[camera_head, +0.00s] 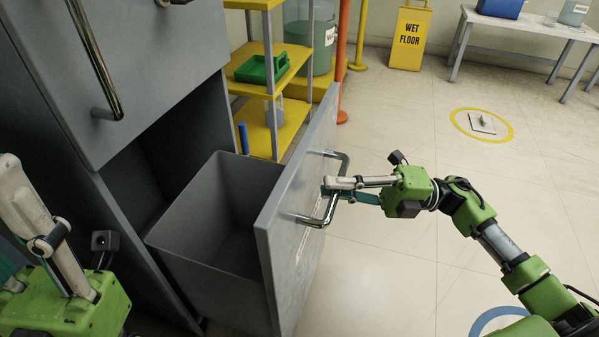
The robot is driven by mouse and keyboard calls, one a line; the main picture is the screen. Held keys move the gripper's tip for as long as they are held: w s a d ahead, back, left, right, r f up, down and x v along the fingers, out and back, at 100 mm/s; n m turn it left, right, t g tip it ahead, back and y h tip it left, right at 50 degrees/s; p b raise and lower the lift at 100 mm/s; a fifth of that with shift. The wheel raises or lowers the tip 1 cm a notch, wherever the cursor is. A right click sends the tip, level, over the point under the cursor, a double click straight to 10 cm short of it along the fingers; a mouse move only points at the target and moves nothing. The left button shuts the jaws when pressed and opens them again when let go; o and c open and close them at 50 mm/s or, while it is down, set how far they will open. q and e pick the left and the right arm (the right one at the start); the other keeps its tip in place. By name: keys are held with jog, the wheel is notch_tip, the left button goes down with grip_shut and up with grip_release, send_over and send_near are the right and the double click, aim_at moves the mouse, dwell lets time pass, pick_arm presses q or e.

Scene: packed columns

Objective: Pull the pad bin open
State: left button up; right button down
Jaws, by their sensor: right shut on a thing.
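The pad bin (222,215) is a grey, deep drawer pulled well out of the dark grey cabinet (160,50) at the left. Its inside looks empty as far as I can see. Its front panel (290,240) faces right and bears a curved chrome handle (333,208). My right gripper (330,188) is shut on this handle, reaching in from the right. My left gripper (40,230) is at the lower left, in front of the cabinet and apart from the bin. Its fingertips are not clearly shown.
A yellow shelf unit (262,125) with a green tray (262,68) stands behind the bin. An orange post (342,60) is beside it. A wet floor sign (409,38) and a grey table (530,25) are at the back.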

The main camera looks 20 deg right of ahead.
jog(key=shift+s+d, duration=0.55)
jog(key=shift+d, duration=0.15)
jog(key=shift+s+d, duration=0.5)
jog(key=shift+d, duration=0.2)
jog(key=c, duration=2.1)
grip_release()
jog(key=v, duration=1.2)
jog(key=shift+f, duration=0.1)
